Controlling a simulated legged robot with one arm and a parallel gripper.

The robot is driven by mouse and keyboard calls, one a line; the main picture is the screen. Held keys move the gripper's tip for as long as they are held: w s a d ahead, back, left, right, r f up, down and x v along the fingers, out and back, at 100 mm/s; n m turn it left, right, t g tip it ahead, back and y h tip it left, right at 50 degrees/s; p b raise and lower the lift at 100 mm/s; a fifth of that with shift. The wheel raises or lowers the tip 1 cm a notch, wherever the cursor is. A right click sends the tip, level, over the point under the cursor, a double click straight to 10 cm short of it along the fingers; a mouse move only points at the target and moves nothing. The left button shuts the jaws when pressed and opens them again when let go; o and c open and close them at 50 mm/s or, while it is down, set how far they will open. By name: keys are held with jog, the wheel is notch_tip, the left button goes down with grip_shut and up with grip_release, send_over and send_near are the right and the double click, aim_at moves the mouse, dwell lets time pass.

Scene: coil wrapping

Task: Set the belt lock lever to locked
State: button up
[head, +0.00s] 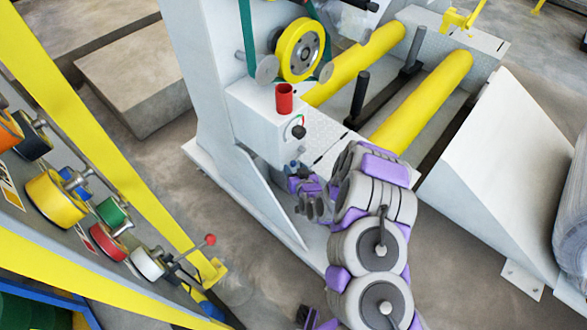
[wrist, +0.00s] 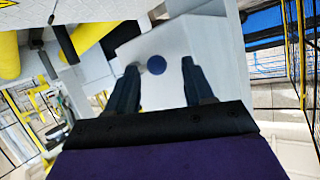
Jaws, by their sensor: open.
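A small lever with a black knob (head: 298,131), which looks like the belt lock lever, sits on a pale round plate on the white machine box, just below a red cup. I cannot tell from its pose whether it is locked. My gripper (wrist: 159,67) is open, and its two dark fingers point at a white box face. A round blue spot (wrist: 157,65) shows on that face between the fingertips; I cannot tell what it is. In the head view, my gripper is near the box front, below the lever and apart from it.
The red cup (head: 284,98) stands on the white box (head: 255,112). A yellow wheel (head: 300,50) and green belt (head: 247,35) are above it. Yellow rollers (head: 425,98) lie to the right. A rack with coloured rolls (head: 56,198) and a red-ball lever (head: 210,240) stands left.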

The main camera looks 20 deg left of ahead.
jog(key=shift+w+a+f, duration=0.15)
jog(key=shift+w+f, duration=0.1)
jog(key=shift+w, duration=0.65)
jog(key=shift+a+f, duration=0.1)
jog(key=shift+a, duration=0.15)
jog(key=shift+a, duration=0.1)
jog(key=shift+c, duration=1.3)
grip_shut()
jog(key=shift+d, duration=0.2)
